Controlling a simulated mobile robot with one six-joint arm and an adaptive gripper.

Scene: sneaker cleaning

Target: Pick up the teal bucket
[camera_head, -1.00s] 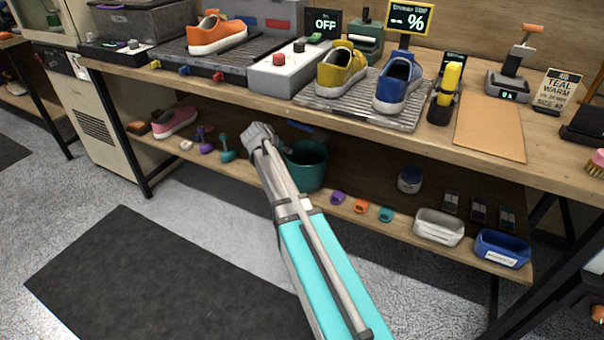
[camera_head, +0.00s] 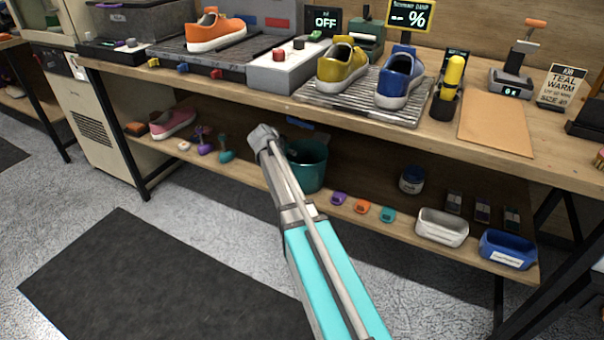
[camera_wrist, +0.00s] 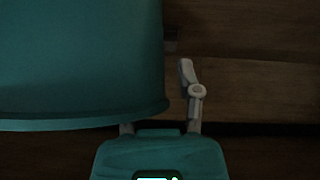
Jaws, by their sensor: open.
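The teal bucket (camera_head: 312,170) stands upright on the lower shelf of the workbench, behind and right of my wrist in the head view. In the wrist view the bucket (camera_wrist: 75,60) fills the upper left, its lip running across the middle left. My gripper (camera_wrist: 158,98) is open at the bucket's right end of that lip. One finger shows pale and clear to the right of the bucket. The other finger is mostly hidden by the bucket, so I cannot tell whether it touches.
Purple, orange and teal small items (camera_head: 361,206) lie right of the bucket, with a white bin (camera_head: 441,228) and a blue bin (camera_head: 507,250) further right. Brushes (camera_head: 204,143) and a pink shoe (camera_head: 172,123) are to the left. The tabletop edge (camera_head: 280,105) overhangs the shelf.

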